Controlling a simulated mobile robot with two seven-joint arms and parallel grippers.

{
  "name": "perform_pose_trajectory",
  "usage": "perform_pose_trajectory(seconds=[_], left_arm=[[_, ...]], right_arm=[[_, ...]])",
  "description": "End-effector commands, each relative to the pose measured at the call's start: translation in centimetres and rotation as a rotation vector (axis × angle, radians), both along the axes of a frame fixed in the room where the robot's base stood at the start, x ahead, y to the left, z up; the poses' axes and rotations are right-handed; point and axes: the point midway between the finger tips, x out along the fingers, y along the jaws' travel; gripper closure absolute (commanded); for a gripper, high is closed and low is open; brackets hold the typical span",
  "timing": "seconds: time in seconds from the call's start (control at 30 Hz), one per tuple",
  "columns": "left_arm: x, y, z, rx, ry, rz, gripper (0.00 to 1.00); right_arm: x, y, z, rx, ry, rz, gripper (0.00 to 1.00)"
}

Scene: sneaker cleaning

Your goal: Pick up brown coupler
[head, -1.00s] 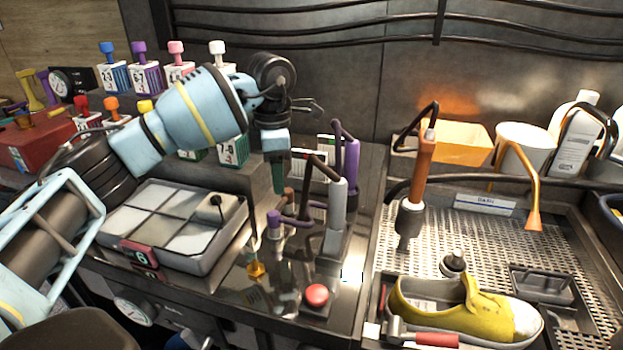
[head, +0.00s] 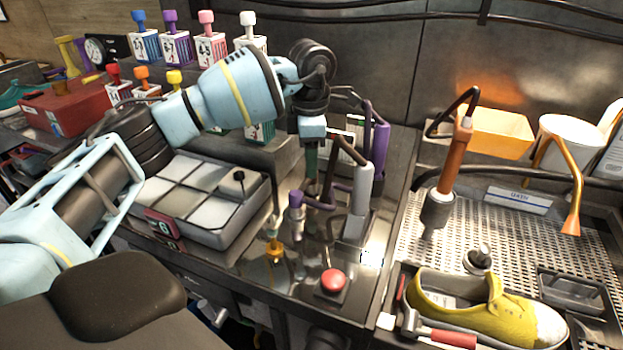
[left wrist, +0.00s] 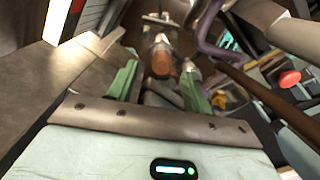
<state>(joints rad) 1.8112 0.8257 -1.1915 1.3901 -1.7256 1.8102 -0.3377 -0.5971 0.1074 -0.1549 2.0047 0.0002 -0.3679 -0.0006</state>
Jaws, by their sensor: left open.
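The brown coupler (left wrist: 160,60) shows in the left wrist view as a short brown-orange cylinder with a grey end, between and just beyond my fingertips. In the head view, the coupler (head: 313,187) is a small brown piece, partly hidden just under my left fingers. My left gripper (head: 311,168) has green fingers and points down above the metal bench. In the left wrist view, the left gripper (left wrist: 158,88) is open, with one finger on each side of the line to the coupler. I cannot tell whether a finger touches it. My right gripper is not visible.
A grey dispenser with a purple hose (head: 360,187) stands close to the right of my fingers. A purple-topped fitting (head: 296,205), a yellow-tipped piece (head: 274,250) and a red button (head: 333,281) are nearer. A compartment tray (head: 215,234) lies left; a yellow sneaker (head: 465,300) lies right.

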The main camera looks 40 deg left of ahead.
Motion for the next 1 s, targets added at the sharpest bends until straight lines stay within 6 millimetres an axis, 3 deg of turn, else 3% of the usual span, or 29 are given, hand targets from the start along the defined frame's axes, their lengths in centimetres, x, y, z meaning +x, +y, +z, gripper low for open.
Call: perform_pose_trajectory(seconds=[0.3, 0.6, 0.93, 1.0], left_arm=[[0.0, -0.4, -4.0, 0.0, 0.001, -0.001, 0.5], [0.0, -0.4, -4.4, 0.0, 0.0, -0.001, 0.5], [0.0, -0.4, -4.4, 0.0, 0.0, -0.001, 0.93], [0.0, -0.4, -4.4, 0.0, 0.0, -0.001, 0.95]], right_arm=[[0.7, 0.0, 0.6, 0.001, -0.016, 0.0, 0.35], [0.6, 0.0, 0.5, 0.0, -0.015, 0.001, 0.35], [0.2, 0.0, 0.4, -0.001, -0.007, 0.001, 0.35], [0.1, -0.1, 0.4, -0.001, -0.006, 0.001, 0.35]])
